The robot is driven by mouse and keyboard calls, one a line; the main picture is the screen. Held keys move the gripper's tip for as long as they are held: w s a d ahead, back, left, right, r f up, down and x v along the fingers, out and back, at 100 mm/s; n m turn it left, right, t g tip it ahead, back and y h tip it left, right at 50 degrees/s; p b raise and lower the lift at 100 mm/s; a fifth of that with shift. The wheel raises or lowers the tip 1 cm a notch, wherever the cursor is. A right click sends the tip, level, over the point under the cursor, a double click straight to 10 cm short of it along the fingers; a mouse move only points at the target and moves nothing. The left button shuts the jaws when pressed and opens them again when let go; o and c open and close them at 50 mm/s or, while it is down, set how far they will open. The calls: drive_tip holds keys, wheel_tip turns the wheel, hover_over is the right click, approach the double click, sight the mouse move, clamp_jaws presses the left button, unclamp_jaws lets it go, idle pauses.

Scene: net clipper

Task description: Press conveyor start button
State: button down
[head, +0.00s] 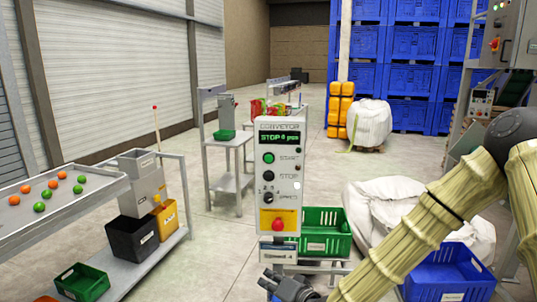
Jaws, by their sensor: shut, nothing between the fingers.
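The conveyor control box (279,190) stands upright in the middle of the head view, with a display that reads STOP and something small after it. The green start button (268,158) is on its upper left, beside the START label. A dark stop button (268,176) sits below it, then a speed knob (268,198) and a red emergency button (278,224) on a yellow plate. My gripper (285,285) is at the bottom of the view, below the box and apart from the start button. It is shut and empty, and its tips are hard to make out.
A metal sorting table (80,208) with green and orange balls is on the left. A green crate (325,230) stands just right of the box, and a blue crate (445,275) is at lower right. White sacks (375,205) lie behind my arm. Bare floor lies left of the box.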

sight(269, 158)
drive_tip(key=w+r+t+y+p, duration=0.1)
drive_tip(key=w+r+t+y, duration=0.1)
drive_tip(key=r, duration=1.2)
drive_tip(key=w+a+r+t+y+p, duration=0.1)
drive_tip(key=w+r+t+p, duration=0.1)
drive_tip(key=r, duration=1.1)
drive_tip(key=shift+w+a+r+y, duration=0.2)
drive_tip(key=shift+w+r+y, duration=0.2)
drive_tip(key=shift+w, duration=0.35)
drive_tip(key=shift+w, duration=0.1)
drive_tip(key=shift+w+d+p, duration=0.15)
drive_tip(key=shift+w+d, duration=0.05)
drive_tip(key=shift+w, duration=1.95)
drive_tip(key=shift+w+d+p, duration=0.15)
drive_tip(key=shift+w+d, duration=0.05)
drive_tip(key=shift+w, duration=1.95)
